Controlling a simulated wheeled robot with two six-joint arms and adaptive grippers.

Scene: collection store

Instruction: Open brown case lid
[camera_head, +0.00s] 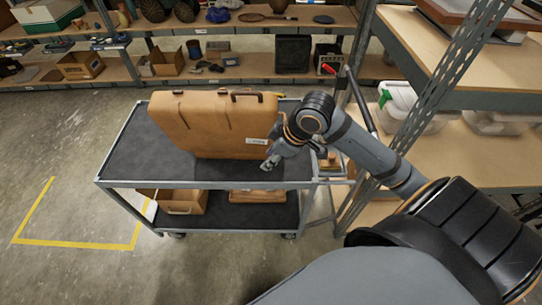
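The brown case (205,125) stands upright on the top shelf of a grey cart (120,165) in the middle of the view. Its lid looks closed, with the handle and clasps along the top edge. My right gripper (268,163) is at the case's lower right front corner, near a small white label. Its fingers are small and dark here, and I cannot tell whether they are open or touch the case. My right arm comes in from the lower right. My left gripper is not in view.
The cart's lower shelf holds a cardboard box (180,203) and a flat brown item (256,196). A metal shelving upright (425,95) stands close to my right arm. Stocked shelves line the back. The floor at left is clear, with a yellow marked corner (75,243).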

